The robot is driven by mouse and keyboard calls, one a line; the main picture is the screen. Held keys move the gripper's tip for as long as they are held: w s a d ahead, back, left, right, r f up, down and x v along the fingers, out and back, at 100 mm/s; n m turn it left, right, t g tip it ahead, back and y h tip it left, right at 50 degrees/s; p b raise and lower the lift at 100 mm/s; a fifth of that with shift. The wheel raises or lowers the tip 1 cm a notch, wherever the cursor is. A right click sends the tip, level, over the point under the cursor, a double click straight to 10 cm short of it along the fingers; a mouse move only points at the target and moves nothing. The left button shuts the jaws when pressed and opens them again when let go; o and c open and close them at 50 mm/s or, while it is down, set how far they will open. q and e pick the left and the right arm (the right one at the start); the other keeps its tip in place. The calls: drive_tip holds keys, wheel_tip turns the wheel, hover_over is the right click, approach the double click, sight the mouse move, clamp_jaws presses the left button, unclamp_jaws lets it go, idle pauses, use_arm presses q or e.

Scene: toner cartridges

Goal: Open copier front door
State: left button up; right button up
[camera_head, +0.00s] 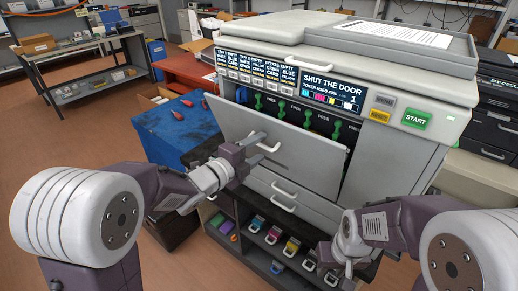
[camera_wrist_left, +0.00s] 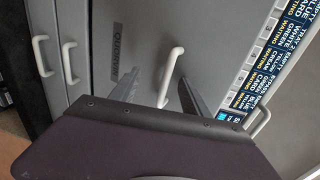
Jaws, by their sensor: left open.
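The copier (camera_head: 420,85) has its front door (camera_head: 305,155) tilted outward at the top, with green levers (camera_head: 297,117) showing in the gap behind it. Its display (camera_head: 330,88) reads "SHUT THE DOOR". My left gripper (camera_head: 255,147) is at the white door handle (camera_head: 270,147). In the left wrist view its open fingers (camera_wrist_left: 158,92) stand on either side of the handle (camera_wrist_left: 171,72); contact cannot be told. My right gripper (camera_head: 340,268) hangs low in front of the lower shelf, its jaws unclear.
Lower drawers with white handles (camera_head: 284,190) sit below the door. Colored cartridges (camera_head: 270,236) stand on the open shelf beneath. A blue-topped table (camera_head: 175,125) with red-tipped tools is left of the copier. Floor (camera_head: 45,125) shows at the left.

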use_arm(q)
drive_tip(key=s+a+f+b, duration=0.2)
drive_tip(key=s+a+b, duration=0.3)
drive_tip(key=s, duration=0.2)
drive_tip(key=shift+s+a+f, duration=0.15)
drive_tip(key=shift+s+f, duration=0.05)
drive_tip(key=shift+f, duration=0.2)
